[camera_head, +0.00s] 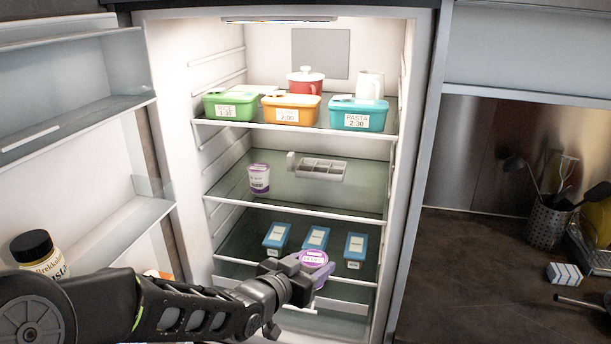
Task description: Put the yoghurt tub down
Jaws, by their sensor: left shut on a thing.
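My left gripper (311,268) is shut on a yoghurt tub (314,257) with a purple and white lid. It holds the tub in front of the lower part of the open fridge. The gripper hides much of the tub's body, and I cannot tell whether the tub touches a shelf. Another white and purple tub (259,180) stands upright at the left of the middle glass shelf (340,196). My right gripper is not in view.
Several blue packs, one here (316,237), lie on the lower shelf. A grey tray (318,168) sits on the middle shelf, with free glass around it. Green, orange and teal boxes (358,114) fill the top shelf front. The open door (75,130) is at left.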

